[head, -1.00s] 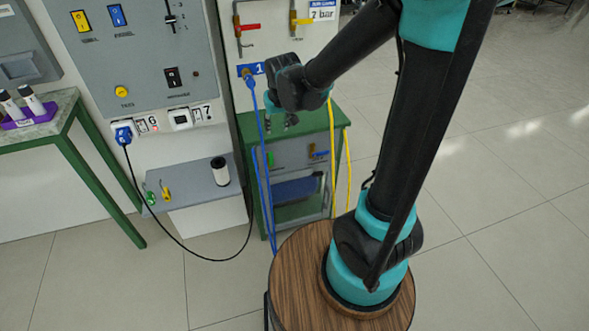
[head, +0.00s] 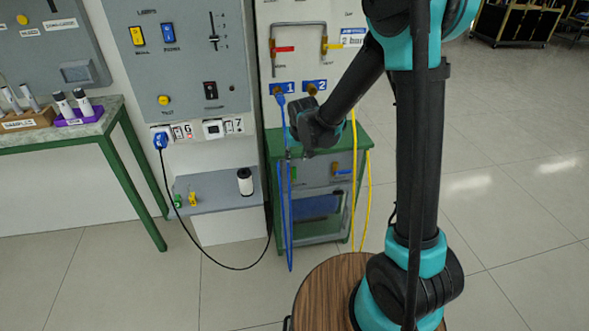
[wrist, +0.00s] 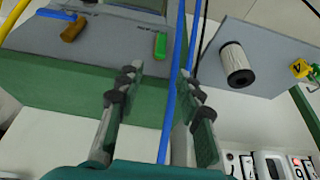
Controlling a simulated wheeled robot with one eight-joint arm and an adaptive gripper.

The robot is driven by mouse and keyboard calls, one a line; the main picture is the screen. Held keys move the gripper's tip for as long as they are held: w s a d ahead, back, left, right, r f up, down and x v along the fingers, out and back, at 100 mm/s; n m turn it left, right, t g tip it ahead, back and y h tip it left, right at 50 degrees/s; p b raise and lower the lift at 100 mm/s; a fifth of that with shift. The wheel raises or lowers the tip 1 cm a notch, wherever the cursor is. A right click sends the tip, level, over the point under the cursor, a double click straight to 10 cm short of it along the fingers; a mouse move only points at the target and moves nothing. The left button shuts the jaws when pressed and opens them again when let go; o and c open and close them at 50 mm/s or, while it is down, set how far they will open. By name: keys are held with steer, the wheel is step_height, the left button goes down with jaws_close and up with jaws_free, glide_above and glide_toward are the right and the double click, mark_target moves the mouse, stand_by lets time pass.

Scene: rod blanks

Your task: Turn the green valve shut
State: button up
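The green valve handle (wrist: 160,45) stands on the grey front panel of the green cabinet. In the wrist view it is ahead of my gripper (wrist: 158,78), near the line between the fingertips, and apart from them. It also shows small in the head view (head: 294,172), close to my gripper (head: 299,156). My gripper is open, with no valve between its fingers. A blue hose (wrist: 169,110) runs through the gap between the fingers in the wrist view. Whether it touches them I cannot tell.
A brown valve with a blue handle (wrist: 73,28) is on the same panel. A grey shelf (head: 215,199) holds a black-and-white cylinder (head: 245,181). Yellow hoses (head: 367,200) hang at the cabinet's right. Open floor (head: 510,220) lies to the right.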

mark_target(294, 168)
steer(key=x, duration=1)
jaws_close()
